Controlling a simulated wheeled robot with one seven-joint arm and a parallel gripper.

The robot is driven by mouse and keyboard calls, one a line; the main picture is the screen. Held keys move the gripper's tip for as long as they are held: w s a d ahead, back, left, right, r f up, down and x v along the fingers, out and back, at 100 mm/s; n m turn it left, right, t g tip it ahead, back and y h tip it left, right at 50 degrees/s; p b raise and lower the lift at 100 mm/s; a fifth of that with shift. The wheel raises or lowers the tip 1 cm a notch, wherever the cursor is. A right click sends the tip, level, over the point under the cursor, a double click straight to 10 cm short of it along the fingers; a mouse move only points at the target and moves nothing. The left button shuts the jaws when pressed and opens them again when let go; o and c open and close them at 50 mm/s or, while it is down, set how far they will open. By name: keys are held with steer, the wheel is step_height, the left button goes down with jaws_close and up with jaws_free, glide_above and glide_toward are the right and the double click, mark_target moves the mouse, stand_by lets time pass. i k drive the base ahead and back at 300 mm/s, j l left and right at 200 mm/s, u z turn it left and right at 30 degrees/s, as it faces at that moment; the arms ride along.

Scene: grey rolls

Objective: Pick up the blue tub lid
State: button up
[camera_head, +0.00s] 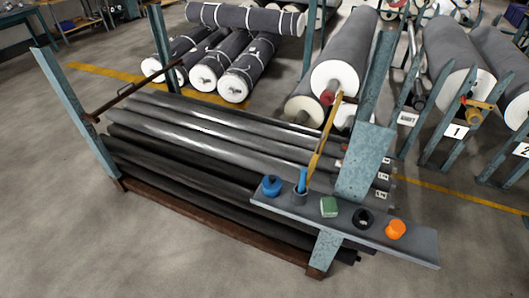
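A small round blue object (272,186), which looks like the blue tub lid, sits at the left end of a narrow grey shelf (425,248). It has a raised part on top. Beside it on the right, a thin upright blue piece (302,180) stands in a small dark cup. The blue object looks apart from the cup. My gripper is not in view.
A green block (329,207), a black ring-like piece (363,218) and an orange piece (396,229) share the shelf. A yellow bar (322,140) rises behind it. A rack of long grey rolls (215,140) stands behind and left. Floor in front is clear.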

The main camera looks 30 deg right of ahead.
mark_target(271, 183)
steer(key=i+j+z, duration=0.15)
steer(key=j, duration=0.3)
steer(key=i+j+z, duration=0.15)
steer(key=j, duration=0.25)
steer(key=i+j+z, duration=0.15)
steer(key=j, duration=0.35)
steer(key=i+j+z, duration=0.15)
steer(key=j, duration=0.3)
